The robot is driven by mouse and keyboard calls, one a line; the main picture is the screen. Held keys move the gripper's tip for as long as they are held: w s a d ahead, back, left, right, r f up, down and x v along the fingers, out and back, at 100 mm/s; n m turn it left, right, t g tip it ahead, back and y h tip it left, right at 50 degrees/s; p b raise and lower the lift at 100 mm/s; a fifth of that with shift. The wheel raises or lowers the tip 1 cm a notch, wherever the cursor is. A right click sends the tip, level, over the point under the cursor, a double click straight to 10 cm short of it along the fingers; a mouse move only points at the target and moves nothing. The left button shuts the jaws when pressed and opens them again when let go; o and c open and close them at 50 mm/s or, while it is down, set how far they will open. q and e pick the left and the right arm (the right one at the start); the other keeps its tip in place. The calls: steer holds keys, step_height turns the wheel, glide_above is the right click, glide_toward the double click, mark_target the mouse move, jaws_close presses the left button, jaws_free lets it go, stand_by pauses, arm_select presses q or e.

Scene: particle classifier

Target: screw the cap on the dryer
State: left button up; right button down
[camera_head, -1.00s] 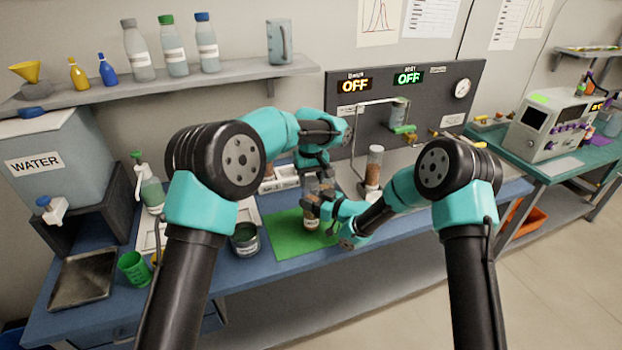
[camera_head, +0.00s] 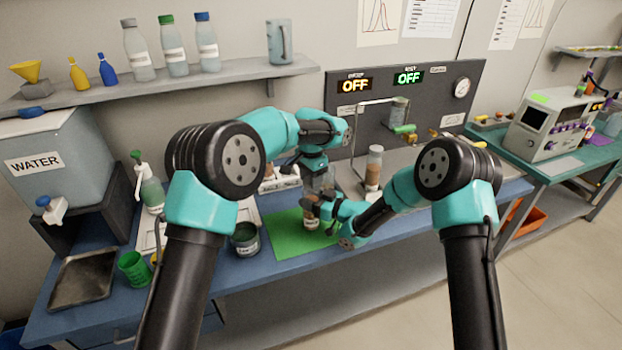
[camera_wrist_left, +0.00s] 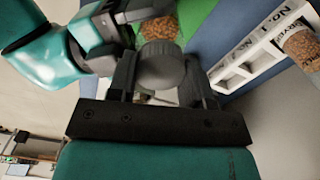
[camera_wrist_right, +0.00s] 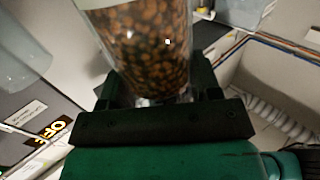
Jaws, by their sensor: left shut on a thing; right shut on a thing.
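The dryer is a clear tube of brown granules; its lower part (camera_head: 311,224) shows over the green mat in the head view. My right gripper (camera_head: 318,205) is shut on it from the right, and its granules (camera_wrist_right: 150,45) fill the right wrist view between the fingers. My left gripper (camera_head: 319,178) is above, shut on a dark grey round cap (camera_wrist_left: 162,68) in the left wrist view. Beyond the cap, the dryer's granules (camera_wrist_left: 160,25) show close by. The cap hides the dryer's mouth, so I cannot tell whether they touch or how the thread sits.
The green mat (camera_head: 285,240) lies on the blue bench. A white labelled rack (camera_wrist_left: 262,45) stands behind the mat. Another granule-filled column (camera_head: 374,168) stands to the right by the panel with the OFF displays (camera_head: 408,78).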

arm_select(q)
steer(key=o, duration=1.1)
steer(key=shift+r, duration=0.1)
step_height(320, 180, up, 12)
steer(key=shift+f, duration=0.1)
arm_select(e)
steer(key=shift+c, duration=1.2)
jaws_free()
